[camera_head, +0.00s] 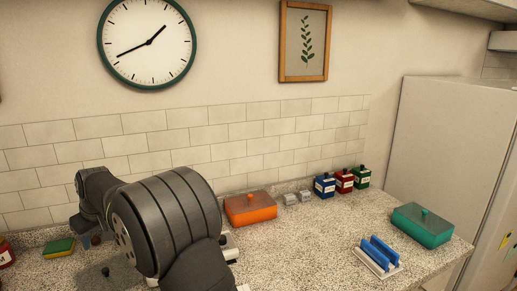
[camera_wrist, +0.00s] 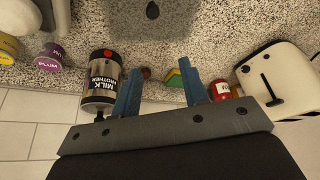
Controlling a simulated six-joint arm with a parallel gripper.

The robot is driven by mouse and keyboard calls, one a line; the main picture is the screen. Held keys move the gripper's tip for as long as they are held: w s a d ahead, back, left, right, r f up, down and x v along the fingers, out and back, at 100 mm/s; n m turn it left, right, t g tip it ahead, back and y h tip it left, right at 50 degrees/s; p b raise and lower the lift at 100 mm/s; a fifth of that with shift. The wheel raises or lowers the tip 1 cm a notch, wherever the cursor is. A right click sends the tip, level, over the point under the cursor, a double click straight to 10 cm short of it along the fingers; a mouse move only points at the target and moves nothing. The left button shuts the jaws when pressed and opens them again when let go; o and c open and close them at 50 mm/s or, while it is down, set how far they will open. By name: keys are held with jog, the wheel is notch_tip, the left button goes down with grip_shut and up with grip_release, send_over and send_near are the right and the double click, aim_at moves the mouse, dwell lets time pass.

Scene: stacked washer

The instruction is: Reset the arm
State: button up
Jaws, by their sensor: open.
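My arm (camera_head: 165,225) fills the lower left of the head view, over the speckled counter. My gripper (camera_wrist: 163,88) shows in the wrist view with its two blue fingers apart and nothing between them. In the wrist view, a milk frother can (camera_wrist: 102,78) appears just left of the left finger. A green and yellow sponge (camera_wrist: 174,78) shows beyond the gap between the fingers; no contact is visible.
A red jar (camera_wrist: 220,90) and a cream toaster (camera_wrist: 275,80) appear right of the fingers, a plum jar (camera_wrist: 50,56) at left. An orange box (camera_head: 250,208), small bottles (camera_head: 343,181), a teal box (camera_head: 422,226) and a blue rack (camera_head: 378,255) stand on the counter. The middle counter is clear.

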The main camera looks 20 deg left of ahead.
notch_tip(320, 180, up, 7)
jog(key=w+d+r+m+t, duration=0.1)
jog(key=w+d+m, duration=0.1)
jog(key=w+d, duration=0.9)
jog(key=w+d+r+m+t, duration=0.1)
jog(key=w+d+m, duration=0.1)
jog(key=w+d, duration=0.9)
jog(key=s+a+f, duration=0.3)
jog(key=s+f, duration=0.1)
jog(key=s, duration=0.2)
jog(key=shift+a+f+h, duration=0.2)
jog(key=shift+a+h, duration=0.1)
jog(key=shift+a, duration=0.1)
